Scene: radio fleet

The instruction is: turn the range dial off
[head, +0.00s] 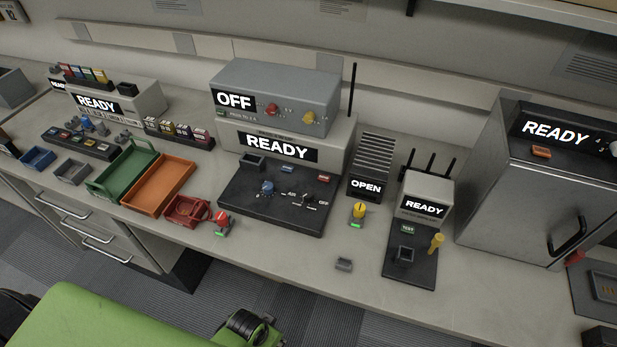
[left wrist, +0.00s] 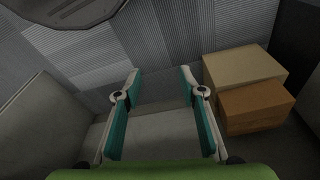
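A black dial (head: 308,200) sits on the dark sloping panel (head: 250,207) of the middle station in the head view. Small white marks surround it, with an OFF label at its right; I cannot read the word "range" or exactly where its pointer stands. A blue knob (head: 267,188) is on the same panel, to its left. My left gripper (left wrist: 160,80) is open and empty in the left wrist view, over the floor and away from the dial. My right gripper is not in view.
The station's screen (head: 270,146) reads READY; a grey box (head: 282,90) reading OFF stands above. Orange (head: 159,186) and green (head: 98,186) trays and a red bin (head: 187,211) lie left. A yellow knob (head: 359,211) stands right. The counter's front strip is mostly clear.

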